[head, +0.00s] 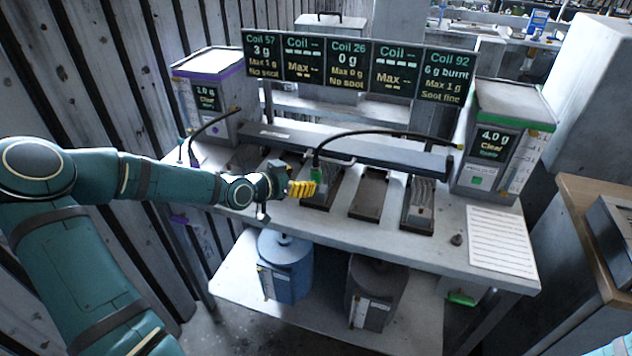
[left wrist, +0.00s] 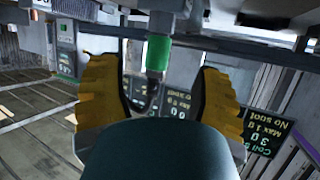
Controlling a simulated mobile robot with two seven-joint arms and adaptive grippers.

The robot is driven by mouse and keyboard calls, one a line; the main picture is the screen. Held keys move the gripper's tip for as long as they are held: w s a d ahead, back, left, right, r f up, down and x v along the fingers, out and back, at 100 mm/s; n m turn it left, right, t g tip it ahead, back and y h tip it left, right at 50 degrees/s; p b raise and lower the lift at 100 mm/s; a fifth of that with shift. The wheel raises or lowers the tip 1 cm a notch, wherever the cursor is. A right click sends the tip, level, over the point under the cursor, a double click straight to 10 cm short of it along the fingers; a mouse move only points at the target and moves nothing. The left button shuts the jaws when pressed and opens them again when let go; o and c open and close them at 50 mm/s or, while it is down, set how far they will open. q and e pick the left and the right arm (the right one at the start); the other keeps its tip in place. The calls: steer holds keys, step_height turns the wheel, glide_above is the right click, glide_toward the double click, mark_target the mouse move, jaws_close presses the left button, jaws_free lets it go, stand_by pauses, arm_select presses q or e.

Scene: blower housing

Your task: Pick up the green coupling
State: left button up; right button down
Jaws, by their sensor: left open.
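The green coupling (head: 316,160) is at the end of a black hose, standing over one of the bench slots in the head view. In the left wrist view, which looks upside down, the green coupling (left wrist: 158,53) shows as a bright green cylinder between my yellow fingers. My left gripper (head: 302,188) is open, just in front of and slightly left of the coupling in the head view. In the wrist view the left gripper (left wrist: 158,75) has clear gaps between each finger and the coupling. I see no contact. My right gripper is not in view.
A green-trimmed dispenser (head: 500,130) stands at the right and a purple-trimmed one (head: 207,95) at the left. A row of coil displays (head: 350,65) rises behind the bench. A second hose (head: 212,122) hangs at left. A paper sheet (head: 500,240) lies at the right.

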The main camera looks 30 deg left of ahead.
mark_target(312, 175)
arm_select(q)
steer(key=shift+b+x, duration=0.4)
steer(key=shift+x, duration=0.65)
steer(key=shift+r+b+x, duration=0.2)
steer(key=shift+b+x, duration=0.15)
steer(key=shift+x, duration=0.7)
steer(key=shift+r+b+x, duration=0.2)
steer(key=shift+b+x, duration=0.15)
steer(key=shift+x, duration=0.75)
steer(key=shift+w+d, duration=0.1)
steer(key=shift+w, duration=0.05)
jaws_close()
